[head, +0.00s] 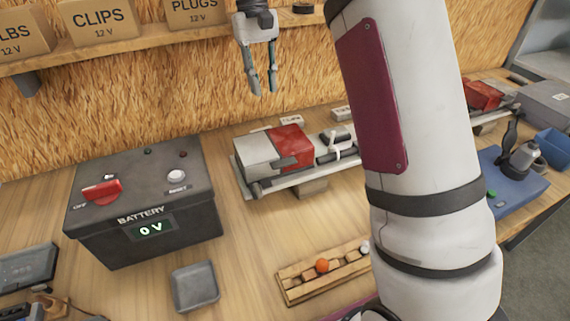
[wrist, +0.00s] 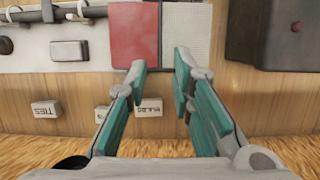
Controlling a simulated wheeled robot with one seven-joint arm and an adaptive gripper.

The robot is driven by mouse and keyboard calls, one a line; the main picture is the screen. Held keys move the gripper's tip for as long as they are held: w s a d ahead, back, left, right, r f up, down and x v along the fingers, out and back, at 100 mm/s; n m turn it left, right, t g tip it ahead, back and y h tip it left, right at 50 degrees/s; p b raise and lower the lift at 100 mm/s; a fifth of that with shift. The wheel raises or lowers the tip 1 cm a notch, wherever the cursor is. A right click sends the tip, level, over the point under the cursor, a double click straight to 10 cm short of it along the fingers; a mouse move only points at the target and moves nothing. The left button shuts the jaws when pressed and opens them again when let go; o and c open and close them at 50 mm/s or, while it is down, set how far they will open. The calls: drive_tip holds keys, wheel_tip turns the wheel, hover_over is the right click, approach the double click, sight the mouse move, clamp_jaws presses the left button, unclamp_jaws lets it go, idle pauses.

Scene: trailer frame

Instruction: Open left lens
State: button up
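The left lamp unit (head: 257,155) lies on a rail on the bench, with a pale grey lens section and a red lens section (head: 291,143). The lens looks shut over the lamp. A white latch-like part (head: 338,146) sits to its right. In the wrist view, the red section (wrist: 134,35) and pale section (wrist: 185,32) lie just beyond my fingertips. My gripper (head: 263,88) is open and empty, above and behind the left lamp, not touching it. My gripper also shows in the wrist view (wrist: 158,75) with a clear gap between its teal fingers.
A black battery box (head: 140,200) reading 0 V, with a red switch, stands left of the lamp. A grey tray (head: 195,287) and wooden rack (head: 330,272) with bulbs are in front. A shelf with boxes (head: 100,22) is behind. A second red lamp (head: 482,95) is far right, partly behind my arm.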

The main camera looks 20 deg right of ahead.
drive_tip(key=shift+w+f, duration=0.4)
drive_tip(key=shift+f, duration=0.2)
drive_tip(key=v, duration=0.2)
drive_tip(key=s+p+v, duration=0.1)
drive_tip(key=v, duration=0.1)
drive_tip(key=shift+r, duration=0.25)
drive_tip(key=shift+s+r+p, duration=0.2)
drive_tip(key=shift+p, duration=0.2)
